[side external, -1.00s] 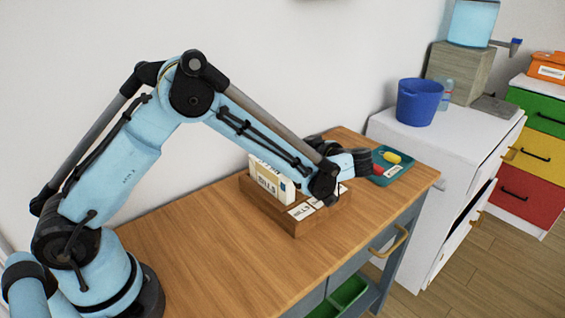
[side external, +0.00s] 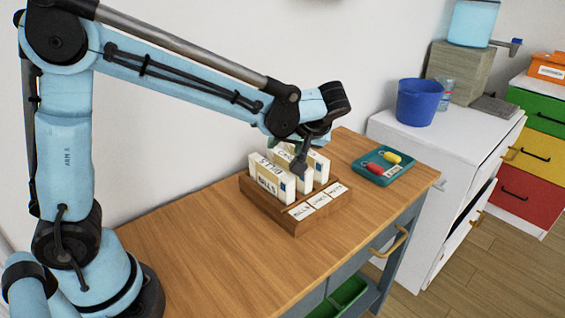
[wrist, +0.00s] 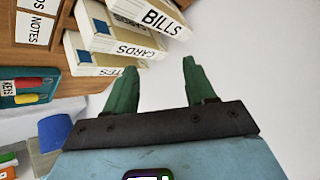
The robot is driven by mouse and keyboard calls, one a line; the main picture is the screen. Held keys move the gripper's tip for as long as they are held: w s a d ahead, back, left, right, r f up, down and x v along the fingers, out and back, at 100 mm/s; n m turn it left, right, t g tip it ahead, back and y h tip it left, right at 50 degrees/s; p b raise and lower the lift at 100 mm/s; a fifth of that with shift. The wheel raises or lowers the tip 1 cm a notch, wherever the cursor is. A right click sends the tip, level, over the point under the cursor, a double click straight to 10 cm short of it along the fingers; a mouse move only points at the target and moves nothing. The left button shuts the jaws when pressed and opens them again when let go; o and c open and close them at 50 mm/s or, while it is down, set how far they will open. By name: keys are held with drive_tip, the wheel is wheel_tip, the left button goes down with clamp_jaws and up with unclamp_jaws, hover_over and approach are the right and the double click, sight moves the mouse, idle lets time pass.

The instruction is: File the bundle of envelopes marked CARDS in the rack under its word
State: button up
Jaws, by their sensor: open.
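The wooden rack (side external: 268,212) stands on the table with word cards along its front, BILLS, a middle card and NOTES. Three cream bundles stand upright in it. The CARDS bundle (wrist: 128,48) is the middle one, between the BILLS bundle (wrist: 150,18) and the NOTES bundle (wrist: 85,62); in the side view it is partly hidden by my arm. My gripper (wrist: 158,65) is open, with its green fingers apart and nothing between them. It is close above the bundles in the side view (side external: 298,150). Whether a finger touches a bundle cannot be told.
A teal tray (side external: 366,174) with a red and a yellow item lies right of the rack. A blue bucket (side external: 419,102) stands on the white cabinet (side external: 450,135) beyond. The table's near left part (side external: 205,235) is clear.

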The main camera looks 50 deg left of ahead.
drive_tip(key=s+d+m+t+h, duration=0.2)
drive_tip(key=s+m+t+h, duration=0.3)
drive_tip(key=s+m+h, duration=0.3)
drive_tip(key=shift+s+d+f+m+h, duration=0.3)
drive_tip(key=shift+s+m, duration=0.8)
drive_tip(key=shift+s, duration=0.85)
drive_tip(key=shift+a+f, duration=0.1)
